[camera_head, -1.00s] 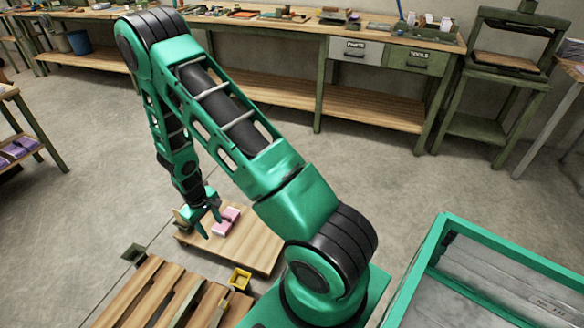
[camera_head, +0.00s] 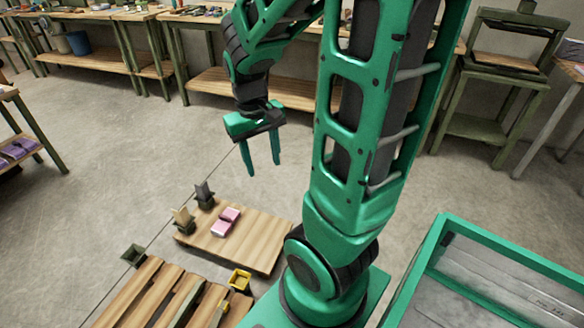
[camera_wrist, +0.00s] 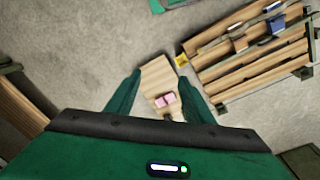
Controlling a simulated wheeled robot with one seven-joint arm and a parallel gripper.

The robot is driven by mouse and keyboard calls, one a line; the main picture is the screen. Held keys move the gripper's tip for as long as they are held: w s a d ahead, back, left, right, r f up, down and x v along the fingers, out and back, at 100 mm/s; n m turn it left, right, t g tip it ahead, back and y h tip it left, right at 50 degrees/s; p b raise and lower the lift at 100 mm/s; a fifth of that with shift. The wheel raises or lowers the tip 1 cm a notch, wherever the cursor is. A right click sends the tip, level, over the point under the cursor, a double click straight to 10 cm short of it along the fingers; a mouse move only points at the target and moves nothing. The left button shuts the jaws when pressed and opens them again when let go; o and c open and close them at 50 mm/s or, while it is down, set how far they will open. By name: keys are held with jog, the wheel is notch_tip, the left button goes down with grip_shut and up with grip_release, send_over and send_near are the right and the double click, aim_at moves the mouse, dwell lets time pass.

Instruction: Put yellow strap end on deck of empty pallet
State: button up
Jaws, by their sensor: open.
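My gripper (camera_head: 263,168) is open and empty, raised well above the floor. In the wrist view its two fingers (camera_wrist: 160,77) are spread apart with nothing between them. The slatted wooden pallet (camera_head: 128,296) is at the bottom left, partly cut off; it also shows at the right of the wrist view (camera_wrist: 262,72). An open yellow box-like piece (camera_head: 240,279) stands at its corner, also in the wrist view (camera_wrist: 181,61). A smaller yellow piece (camera_head: 224,304) is near it on the slats. I cannot tell which is the yellow strap end.
A low wooden board (camera_head: 255,245) carries pink blocks (camera_head: 228,217). A dark upright piece (camera_head: 204,194) and a tan piece (camera_head: 183,218) stand at its left end. A dark bracket (camera_head: 133,254) is by the pallet. A green-framed bin (camera_head: 440,250) is right. Workbenches line the back.

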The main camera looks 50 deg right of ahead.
jog(key=s+a+r+m+y, duration=0.1)
jog(key=s+r, duration=0.4)
jog(key=s, duration=0.7)
jog(key=shift+a+m, duration=0.4)
jog(key=shift+m, duration=0.1)
